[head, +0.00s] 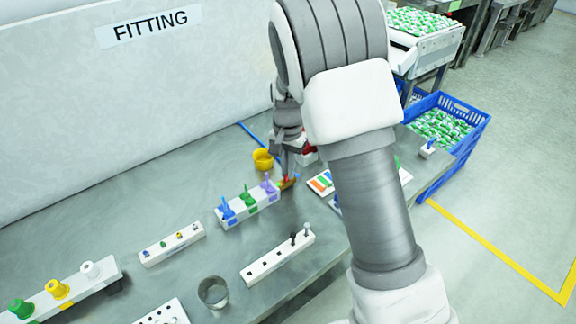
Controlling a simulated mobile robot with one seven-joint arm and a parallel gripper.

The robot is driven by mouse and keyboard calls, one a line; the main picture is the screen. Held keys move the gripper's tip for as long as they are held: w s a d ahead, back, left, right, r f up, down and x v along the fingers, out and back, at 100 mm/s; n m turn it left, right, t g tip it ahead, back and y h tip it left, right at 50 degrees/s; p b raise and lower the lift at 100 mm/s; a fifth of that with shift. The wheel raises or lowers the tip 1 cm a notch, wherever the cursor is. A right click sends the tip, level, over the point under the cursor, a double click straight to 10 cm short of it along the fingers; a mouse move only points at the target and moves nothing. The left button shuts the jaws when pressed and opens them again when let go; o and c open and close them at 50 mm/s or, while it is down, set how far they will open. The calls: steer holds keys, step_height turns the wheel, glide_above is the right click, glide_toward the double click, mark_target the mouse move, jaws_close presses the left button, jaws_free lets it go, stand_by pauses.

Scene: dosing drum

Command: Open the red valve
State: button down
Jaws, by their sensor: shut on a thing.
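The red valve (286,181) is a small red piece on a yellow-orange base, at the right end of a white block (236,219) with blue, green and purple valves. My gripper (287,174) points down over the red valve, with its fingers shut on it. The fingers and wrist partly cover the valve, so the angle of its handle is hard to make out. The blue valve (227,209), green valve (248,198) and purple valve (268,186) stand upright to the left of my gripper.
A yellow cup (263,159) stands just behind left of my gripper. A red and white thing (308,153) behind it is partly hidden. White strips with small parts, a grey metal cup (213,291) and a colored tray (321,183) lie around. A blue crate (462,131) is at right.

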steer(key=m+p, duration=0.2)
steer(key=m, duration=0.3)
steer(key=shift+r+m, duration=0.1)
steer(key=shift+m, duration=0.2)
steer(key=shift+w, duration=0.1)
stand_by(0.3)
steer(key=c, duration=1)
jaws_free()
step_height(320, 180, up, 17)
steer(key=p, duration=0.1)
steer(key=shift+r+p, duration=0.2)
steer(key=shift+p, duration=0.2)
